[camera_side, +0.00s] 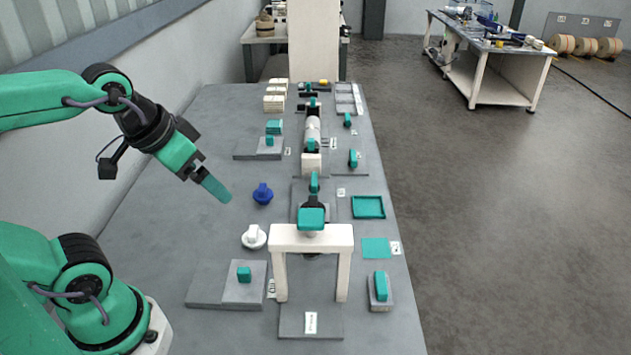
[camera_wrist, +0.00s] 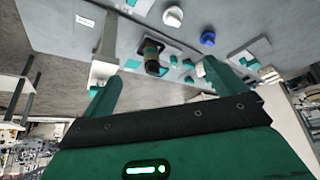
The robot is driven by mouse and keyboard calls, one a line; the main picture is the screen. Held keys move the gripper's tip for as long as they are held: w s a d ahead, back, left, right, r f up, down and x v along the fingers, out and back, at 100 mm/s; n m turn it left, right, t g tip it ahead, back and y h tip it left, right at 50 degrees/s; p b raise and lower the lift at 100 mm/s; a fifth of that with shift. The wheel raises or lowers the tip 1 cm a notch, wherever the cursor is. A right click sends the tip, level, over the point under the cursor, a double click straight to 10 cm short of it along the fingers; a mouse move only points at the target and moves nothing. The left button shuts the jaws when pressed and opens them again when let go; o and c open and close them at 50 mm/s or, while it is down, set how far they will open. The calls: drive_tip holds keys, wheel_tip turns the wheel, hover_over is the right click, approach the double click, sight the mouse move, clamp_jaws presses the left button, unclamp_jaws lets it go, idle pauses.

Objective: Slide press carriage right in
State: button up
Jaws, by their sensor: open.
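What looks like the press carriage is a grey slab (camera_side: 236,293) with a small teal block handle (camera_side: 244,274) on it. It sits on a wider grey base plate (camera_side: 205,285), left of the press, a white arch (camera_side: 346,270) with a teal block (camera_side: 311,217) on top. My gripper (camera_side: 216,190) is in the air, up and left of the carriage and apart from it, tilted down to the right. In the wrist view its two teal fingers (camera_wrist: 163,88) are spread, with nothing between them. I cannot surely pick out the carriage there.
A white knob (camera_side: 254,237) stands just behind the carriage, and a blue knob (camera_side: 263,194) is farther back. A teal tray (camera_side: 368,207) and teal sheet (camera_side: 376,248) lie right of the press. The table's left side is clear.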

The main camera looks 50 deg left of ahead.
drive_tip(key=shift+w, duration=0.1)
drive_tip(key=c, duration=0.7)
drive_tip(key=shift+w+r, duration=0.15)
drive_tip(key=shift+w, duration=0.05)
drive_tip(key=c, duration=0.4)
drive_tip(key=shift+w, duration=0.3)
drive_tip(key=shift+c, duration=0.3)
drive_tip(key=w+a+f+n+g, duration=0.1)
drive_tip(key=w+f+n+g, duration=0.15)
drive_tip(key=w, duration=0.75)
drive_tip(key=w+a+f+n+g, duration=0.15)
drive_tip(key=w+f+n, duration=0.25)
drive_tip(key=w, duration=0.7)
drive_tip(key=w+f, duration=0.2)
drive_tip(key=w+f+n+g, duration=0.1)
drive_tip(key=f, duration=0.2)
drive_tip(key=w+f+n, duration=0.1)
drive_tip(key=w+f, duration=0.1)
drive_tip(key=shift+w+f, duration=0.15)
drive_tip(key=shift+w, duration=0.15)
drive_tip(key=shift+w+f+n+g, duration=0.2)
drive_tip(key=shift+f+n+g, duration=0.1)
drive_tip(key=shift+f, duration=0.1)
drive_tip(key=shift+f, duration=0.1)
